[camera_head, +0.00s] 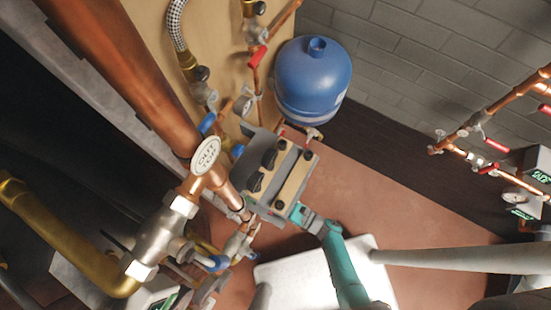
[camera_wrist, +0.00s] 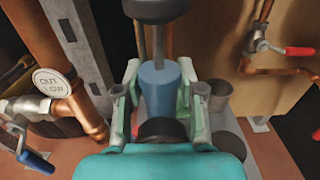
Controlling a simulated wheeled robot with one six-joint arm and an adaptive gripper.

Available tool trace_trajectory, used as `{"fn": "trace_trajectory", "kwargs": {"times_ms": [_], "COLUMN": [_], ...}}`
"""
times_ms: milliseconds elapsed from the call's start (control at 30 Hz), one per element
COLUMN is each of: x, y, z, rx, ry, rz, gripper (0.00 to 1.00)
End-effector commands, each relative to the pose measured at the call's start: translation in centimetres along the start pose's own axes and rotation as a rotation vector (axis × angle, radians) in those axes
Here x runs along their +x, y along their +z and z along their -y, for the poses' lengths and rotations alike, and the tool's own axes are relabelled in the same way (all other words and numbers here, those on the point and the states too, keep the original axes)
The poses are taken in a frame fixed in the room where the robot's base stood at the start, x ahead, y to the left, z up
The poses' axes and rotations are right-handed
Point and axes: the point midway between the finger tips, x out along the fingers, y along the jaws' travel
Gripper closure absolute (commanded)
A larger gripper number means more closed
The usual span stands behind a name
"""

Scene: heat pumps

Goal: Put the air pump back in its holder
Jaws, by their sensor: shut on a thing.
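My gripper (camera_wrist: 165,100) is shut around a blue tapered body in the wrist view. I take this to be the air pump (camera_wrist: 160,82); a grey rod and a dark grey block (camera_wrist: 155,9) show above it. In the head view my gripper (camera_head: 302,214) is at the lower right of a grey and beige unit with black knobs (camera_head: 283,178). I cannot make out the pump there. I cannot tell the holder for sure in either view. Grey cylinders (camera_wrist: 216,95) stand right beside the gripper in the wrist view.
Thick copper pipes (camera_head: 130,70) and a round-tagged valve (camera_head: 206,155) are left of the gripper. A blue tank (camera_head: 312,78) stands behind it. A wooden panel (camera_head: 222,45) carries pipes with red-handled valves. A white slab (camera_head: 300,283) lies below. Reddish floor (camera_head: 400,205) is clear to the right.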

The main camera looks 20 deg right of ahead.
Motion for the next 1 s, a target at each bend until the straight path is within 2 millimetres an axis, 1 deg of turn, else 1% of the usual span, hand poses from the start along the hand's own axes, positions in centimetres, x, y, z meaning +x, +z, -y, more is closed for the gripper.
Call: {"fn": "trace_trajectory", "kwargs": {"times_ms": [567,1000], "x": [0.04,0.05], "y": [-0.23,-0.86], "z": [0.05,0.07], "rx": [-0.001,-0.001], "ry": [0.000,0.000], "rz": [0.002,0.003], "gripper": [1.00,1.00]}}
